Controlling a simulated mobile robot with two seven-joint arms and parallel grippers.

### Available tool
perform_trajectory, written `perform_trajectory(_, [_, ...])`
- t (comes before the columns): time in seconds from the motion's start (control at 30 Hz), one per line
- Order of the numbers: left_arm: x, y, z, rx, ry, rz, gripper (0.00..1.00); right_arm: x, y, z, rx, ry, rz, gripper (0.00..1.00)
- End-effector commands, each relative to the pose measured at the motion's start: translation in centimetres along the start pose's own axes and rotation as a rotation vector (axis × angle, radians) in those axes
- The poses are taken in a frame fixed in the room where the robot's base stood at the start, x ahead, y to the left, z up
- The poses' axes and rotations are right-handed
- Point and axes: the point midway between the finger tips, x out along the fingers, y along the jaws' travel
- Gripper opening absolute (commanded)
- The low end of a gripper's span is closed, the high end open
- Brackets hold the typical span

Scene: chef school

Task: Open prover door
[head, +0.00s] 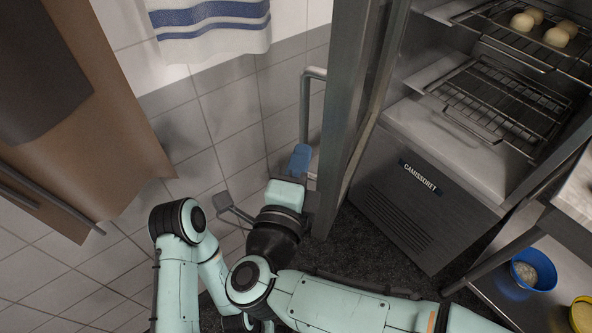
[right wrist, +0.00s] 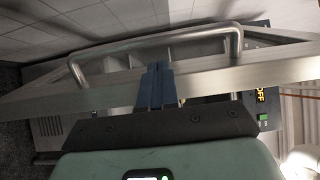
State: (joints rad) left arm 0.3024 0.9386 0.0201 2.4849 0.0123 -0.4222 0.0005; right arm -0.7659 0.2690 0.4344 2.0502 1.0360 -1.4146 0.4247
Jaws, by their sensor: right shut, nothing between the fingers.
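The prover door (head: 345,95) stands open in the head view, seen almost edge-on, left of the lit cabinet interior. Its metal bar handle (head: 305,105) is on the door's left face; the bar handle also arches across the right wrist view (right wrist: 150,45). My right gripper (head: 300,160) has its blue fingers together and empty, beside the lower part of the handle. In the right wrist view the shut fingers (right wrist: 155,85) overlap the door frame (right wrist: 105,92); I cannot tell whether they touch it. My left gripper is not in view.
The prover cabinet (head: 420,190) holds wire racks (head: 500,105) and dough balls (head: 556,37). A shelf at lower right carries a blue bowl (head: 533,270) and a yellow bowl (head: 582,313). A tiled wall and striped towel (head: 212,25) lie left of the door.

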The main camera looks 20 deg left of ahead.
Motion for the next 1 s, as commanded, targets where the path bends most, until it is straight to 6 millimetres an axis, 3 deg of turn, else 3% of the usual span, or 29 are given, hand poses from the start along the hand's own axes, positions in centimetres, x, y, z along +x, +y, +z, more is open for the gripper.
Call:
perform_trajectory(0.1, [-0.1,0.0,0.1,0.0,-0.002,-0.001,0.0,2.2,0.0,-0.1,0.0,0.003,0.001,0.0])
perform_trajectory(0.3, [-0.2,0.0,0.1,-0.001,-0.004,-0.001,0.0,4.1,0.0,0.0,-0.001,0.0,0.001,0.0])
perform_trajectory(0.77, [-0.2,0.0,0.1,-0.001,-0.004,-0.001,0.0,4.6,0.0,0.2,-0.001,-0.001,0.0,0.0])
perform_trajectory(0.87, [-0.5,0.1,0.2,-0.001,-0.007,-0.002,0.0,5.0,0.0,1.4,-0.001,-0.003,0.002,0.0])
perform_trajectory(1.0, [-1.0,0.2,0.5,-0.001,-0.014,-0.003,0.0,6.0,-0.1,4.5,-0.001,-0.004,0.003,0.0])
